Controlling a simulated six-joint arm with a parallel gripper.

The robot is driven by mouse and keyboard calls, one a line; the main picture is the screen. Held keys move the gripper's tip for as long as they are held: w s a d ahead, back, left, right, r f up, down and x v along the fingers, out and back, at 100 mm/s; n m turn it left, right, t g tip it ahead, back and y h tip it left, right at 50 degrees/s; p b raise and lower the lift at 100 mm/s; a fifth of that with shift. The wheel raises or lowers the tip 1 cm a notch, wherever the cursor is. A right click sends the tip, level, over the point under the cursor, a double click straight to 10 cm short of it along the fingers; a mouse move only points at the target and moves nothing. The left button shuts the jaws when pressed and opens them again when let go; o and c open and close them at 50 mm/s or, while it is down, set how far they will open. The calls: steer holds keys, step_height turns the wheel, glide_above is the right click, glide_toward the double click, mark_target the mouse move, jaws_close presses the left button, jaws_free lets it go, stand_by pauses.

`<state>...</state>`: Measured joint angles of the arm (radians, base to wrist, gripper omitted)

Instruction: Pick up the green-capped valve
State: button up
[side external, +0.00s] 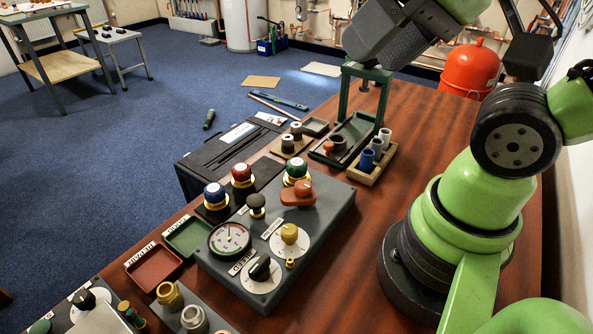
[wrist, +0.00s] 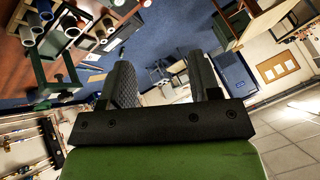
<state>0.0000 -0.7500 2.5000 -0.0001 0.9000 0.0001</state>
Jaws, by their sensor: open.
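The green-capped valve (side external: 297,168) stands upright at the back left of the grey panel box, with a brass-coloured collar under its cap. The red-capped valve (side external: 242,173) and the blue-capped valve (side external: 214,194) stand to its left in dark holders. In the wrist view, the two dark fingers of my gripper (wrist: 163,78) are apart with nothing between them. In the side view, the dark end of my arm is high at the top, well away from the green-capped valve. I cannot make out the green-capped valve in the wrist view.
The panel box (side external: 330,210) carries a gauge (side external: 229,239), knobs and an orange handle (side external: 298,194). Red (side external: 153,268) and green (side external: 188,237) trays lie to its left. A green press frame (side external: 343,95) and a rack of tubes (side external: 370,176) stand behind. Bare wood lies to the right.

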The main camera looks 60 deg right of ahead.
steer(key=shift+c, duration=0.3)
steer(key=w+d+f+n+g, duration=0.1)
steer(key=w+f+n+g, duration=0.1)
steer(key=w+f, duration=0.2)
steer(key=w+d+f+n+g+h, duration=0.1)
steer(key=w+d+f+n+g, duration=0.1)
steer(key=w+f, duration=0.2)
steer(key=w+d+f+n+g+h, duration=0.1)
steer(key=w+d+f+n+g, duration=0.1)
steer(key=w+f, duration=0.3)
step_height(320, 180, down, 2)
steer(key=shift+w+f+n+g, duration=0.1)
steer(key=shift+n+g, duration=0.4)
steer(key=shift+n, duration=0.1)
glide_above(297, 162)
steer(key=f, duration=0.4)
steer(key=shift+s+d+f, duration=0.2)
steer(key=shift+w+a+f, duration=0.1)
steer(key=shift+f, duration=1.4)
steer(key=shift+w+a+f, duration=0.1)
steer(key=shift+f, duration=1.4)
steer(key=shift+c, duration=0.5)
steer(key=c, duration=0.7)
